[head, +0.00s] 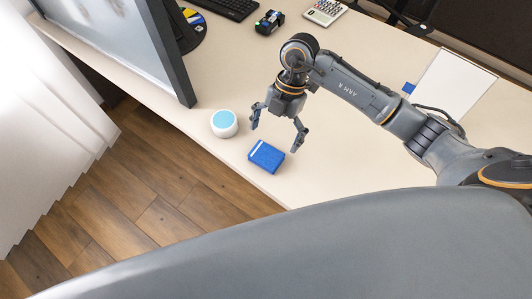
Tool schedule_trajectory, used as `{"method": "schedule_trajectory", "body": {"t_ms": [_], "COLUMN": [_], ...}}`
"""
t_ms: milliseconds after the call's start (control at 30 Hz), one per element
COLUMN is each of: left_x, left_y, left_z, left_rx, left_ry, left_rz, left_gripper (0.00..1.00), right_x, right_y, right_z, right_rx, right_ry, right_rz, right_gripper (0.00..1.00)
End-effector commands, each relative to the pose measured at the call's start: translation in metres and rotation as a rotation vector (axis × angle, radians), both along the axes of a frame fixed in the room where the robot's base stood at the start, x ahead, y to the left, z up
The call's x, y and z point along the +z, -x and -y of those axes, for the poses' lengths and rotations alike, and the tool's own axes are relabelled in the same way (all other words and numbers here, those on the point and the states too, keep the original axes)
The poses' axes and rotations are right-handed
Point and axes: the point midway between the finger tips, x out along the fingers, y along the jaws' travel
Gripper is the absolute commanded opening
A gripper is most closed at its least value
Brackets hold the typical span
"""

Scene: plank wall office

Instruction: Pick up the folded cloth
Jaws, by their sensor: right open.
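The folded cloth (266,157) is a small blue block-like bundle with a pale strip along one edge. It lies on the cream desk (340,150) near the desk's front left edge. My right gripper (276,138) hangs just above and behind the cloth in the head view. Its two fingers are spread apart, with nothing between them. The cloth appears apart from the fingers, though the exact height gap cannot be told. My left gripper is not in view.
A white round device with a light blue top (224,123) stands close left of the cloth. A monitor (150,40) stands at the back left. A keyboard (228,6), a dark tape dispenser-like item (269,22) and a calculator (325,11) lie farther back. Bare desk lies right of the cloth.

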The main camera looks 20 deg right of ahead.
Motion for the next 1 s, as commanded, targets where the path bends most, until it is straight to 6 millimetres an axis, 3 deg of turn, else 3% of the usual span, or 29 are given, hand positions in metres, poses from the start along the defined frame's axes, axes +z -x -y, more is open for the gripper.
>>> {"method": "schedule_trajectory", "body": {"t_ms": [300, 500, 767, 800, 1000], "left_x": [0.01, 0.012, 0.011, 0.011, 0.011], "left_y": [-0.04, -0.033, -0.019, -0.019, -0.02], "left_z": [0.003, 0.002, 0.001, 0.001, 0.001], "left_rx": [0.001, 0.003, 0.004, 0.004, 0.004], "left_ry": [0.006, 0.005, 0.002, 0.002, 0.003], "left_rz": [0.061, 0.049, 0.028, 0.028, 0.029], "left_gripper": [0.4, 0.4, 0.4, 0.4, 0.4], "right_x": [-0.028, -0.052, -0.057, -0.057, -0.056], "right_y": [0.006, 0.01, 0.01, 0.01, 0.01], "right_z": [-0.011, -0.019, -0.02, -0.02, -0.02], "right_rx": [0.001, 0.001, 0.001, 0.001, 0.002], "right_ry": [-0.002, 0.0, -0.001, -0.001, 0.0], "right_rz": [-0.004, -0.001, 0.001, 0.001, 0.001], "right_gripper": [1.0, 1.0, 1.0, 0.98, 0.58]}}
